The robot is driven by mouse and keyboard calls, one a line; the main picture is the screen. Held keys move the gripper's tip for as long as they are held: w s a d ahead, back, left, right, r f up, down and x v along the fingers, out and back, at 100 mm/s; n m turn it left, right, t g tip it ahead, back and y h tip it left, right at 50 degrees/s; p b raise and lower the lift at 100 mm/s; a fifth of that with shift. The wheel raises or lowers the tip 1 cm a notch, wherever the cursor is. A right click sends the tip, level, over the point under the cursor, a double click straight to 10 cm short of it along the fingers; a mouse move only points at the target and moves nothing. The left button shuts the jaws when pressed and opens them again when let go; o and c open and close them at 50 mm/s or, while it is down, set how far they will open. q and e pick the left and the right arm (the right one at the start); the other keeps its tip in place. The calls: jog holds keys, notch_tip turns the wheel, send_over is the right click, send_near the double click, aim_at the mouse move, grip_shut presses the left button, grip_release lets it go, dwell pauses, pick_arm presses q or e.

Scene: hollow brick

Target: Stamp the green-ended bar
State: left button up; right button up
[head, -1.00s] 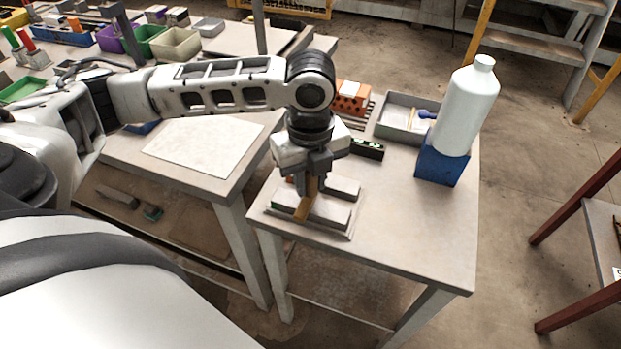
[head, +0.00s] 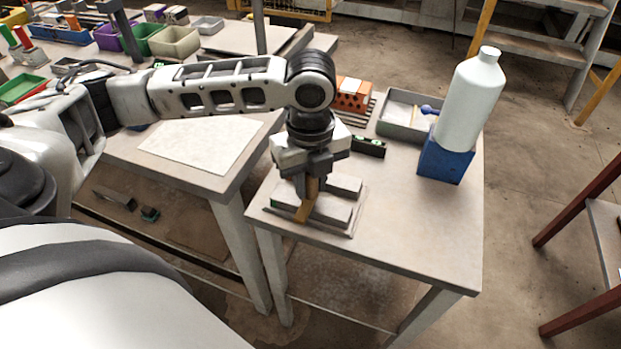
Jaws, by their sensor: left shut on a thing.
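My left gripper (head: 311,183) points down over the near table and is shut on a brown, wood-coloured piece (head: 305,208), which may be the stamp. The piece slants down and its lower end is at the front grey bar (head: 330,211). I cannot tell whether it presses on the bar. My right gripper is not in view.
A white bottle (head: 468,105) stands on a blue block (head: 444,160) at the right. Behind are a grey tray (head: 398,130), a black level (head: 368,147) and an orange hollow brick (head: 352,95). The table's front right is clear. A pale sheet (head: 200,145) lies on the left table.

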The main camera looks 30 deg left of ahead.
pick_arm(q)
jog(key=shift+f, duration=0.1)
jog(key=shift+f, duration=0.35)
dwell(0.4)
dwell(0.5)
jog(key=shift+p, duration=0.35)
dwell(0.9)
jog(key=shift+s+f, duration=0.1)
jog(key=shift+f, duration=0.05)
dwell(1.0)
